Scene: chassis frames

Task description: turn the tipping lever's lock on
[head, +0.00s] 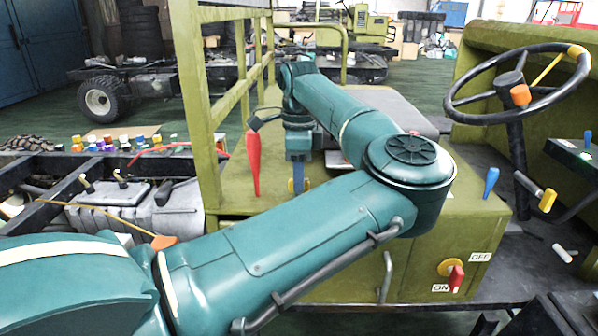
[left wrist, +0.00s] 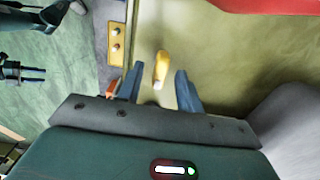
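The tipping lever appears to be the red-handled lever (head: 253,162) standing on the olive box left of my left gripper. A red shape (left wrist: 265,4), probably that handle, crosses the top right of the left wrist view. A small yellow tab (left wrist: 161,68), possibly the lock, stands up from the olive surface; its setting is unclear. My left gripper (head: 298,186) points down at the box top. In the left wrist view its blue fingers (left wrist: 158,90) are apart, with the yellow tab just beyond the gap and nothing held. My right gripper is not in view.
A red rotary switch (head: 455,278) with ON and OFF labels is on the box front. A blue lever (head: 491,182) and a steering wheel (head: 518,85) stand to the right. An olive railing (head: 205,110) rises left of the gripper. My left arm hides part of the box.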

